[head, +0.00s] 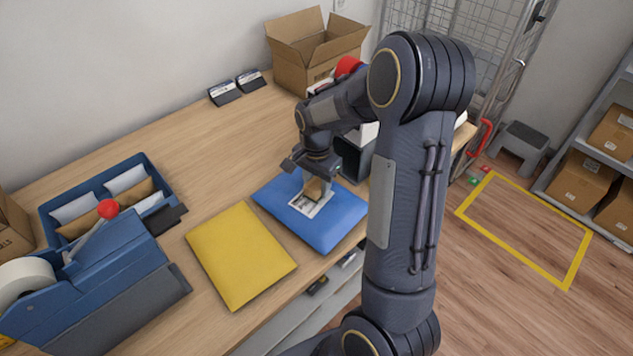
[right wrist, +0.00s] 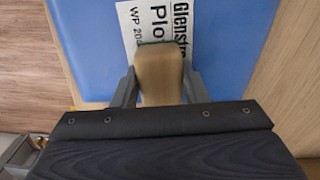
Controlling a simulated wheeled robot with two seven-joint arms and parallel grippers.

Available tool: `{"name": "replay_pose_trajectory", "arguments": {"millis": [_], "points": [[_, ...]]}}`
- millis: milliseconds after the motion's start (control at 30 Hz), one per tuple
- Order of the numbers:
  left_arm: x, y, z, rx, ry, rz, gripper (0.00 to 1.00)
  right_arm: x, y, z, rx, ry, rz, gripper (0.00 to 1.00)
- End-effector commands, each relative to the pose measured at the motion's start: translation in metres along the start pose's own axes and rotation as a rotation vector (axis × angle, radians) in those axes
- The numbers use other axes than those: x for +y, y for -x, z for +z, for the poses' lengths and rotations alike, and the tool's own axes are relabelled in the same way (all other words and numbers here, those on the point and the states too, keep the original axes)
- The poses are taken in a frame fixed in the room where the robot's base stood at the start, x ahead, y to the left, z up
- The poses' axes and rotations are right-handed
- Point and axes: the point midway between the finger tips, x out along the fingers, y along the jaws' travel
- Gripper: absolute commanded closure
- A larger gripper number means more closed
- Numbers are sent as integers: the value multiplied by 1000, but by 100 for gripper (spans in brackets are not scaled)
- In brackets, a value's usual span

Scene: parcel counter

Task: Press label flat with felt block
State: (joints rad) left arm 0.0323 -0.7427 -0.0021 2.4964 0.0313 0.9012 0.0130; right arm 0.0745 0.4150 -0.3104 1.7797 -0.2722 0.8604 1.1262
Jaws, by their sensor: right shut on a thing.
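A blue parcel (head: 333,227) lies flat on the wooden counter, and it fills the upper part of the right wrist view (right wrist: 88,50). A white label (head: 303,206) with black print sits on it; its text shows in part in the right wrist view (right wrist: 133,40). My right gripper (head: 315,180) is shut on the felt block (right wrist: 159,75), a tan block with a dark green lower edge. The block is over the label and hides part of it. Whether the block touches the label I cannot tell. My left gripper is not in view.
A yellow parcel (head: 240,254) lies left of the blue one. A blue tape dispenser (head: 110,268) and a blue tray (head: 52,205) with envelopes stand at the left. An open cardboard box (head: 303,63) stands at the back. Bare counter lies behind the parcels.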

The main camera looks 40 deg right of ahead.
Motion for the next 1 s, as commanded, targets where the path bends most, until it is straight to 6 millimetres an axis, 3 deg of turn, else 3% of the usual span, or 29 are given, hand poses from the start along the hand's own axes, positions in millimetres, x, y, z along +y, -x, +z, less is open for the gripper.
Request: {"name": "replay_pose_trajectory", "arguments": {"millis": [533, 1000], "points": [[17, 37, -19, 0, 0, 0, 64, 0, 57, 0, 1, 0, -2, 84], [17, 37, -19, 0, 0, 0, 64, 0, 58, 0, 1, 0, -1, 84]]}}
